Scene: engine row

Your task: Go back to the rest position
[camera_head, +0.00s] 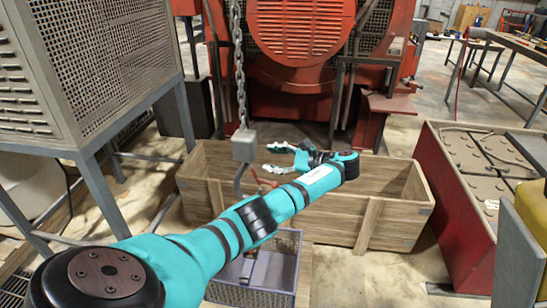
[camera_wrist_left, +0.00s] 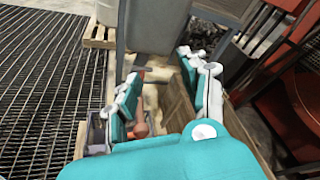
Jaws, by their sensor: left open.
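My teal left arm reaches from the lower left across the middle of the head view. My left gripper (camera_head: 270,158) is open, its pale fingers pointing left above the long wooden crate (camera_head: 370,215). Nothing shows between the fingers. A grey hook block (camera_head: 244,146) on a chain (camera_head: 240,70) hangs just left of the fingertips; I cannot tell the exact gap. In the left wrist view the open fingers (camera_wrist_left: 160,64) frame a grey block (camera_wrist_left: 155,25) and an orange-brown piece (camera_wrist_left: 140,125). My right gripper is not in view.
A mesh cage (camera_head: 100,60) on grey legs stands at the left. A red machine (camera_head: 300,40) is behind the crate. A small purple-grey mesh bin (camera_head: 250,296) sits below my arm. A red cabinet (camera_head: 455,200) stands at the right. Open floor lies beyond it.

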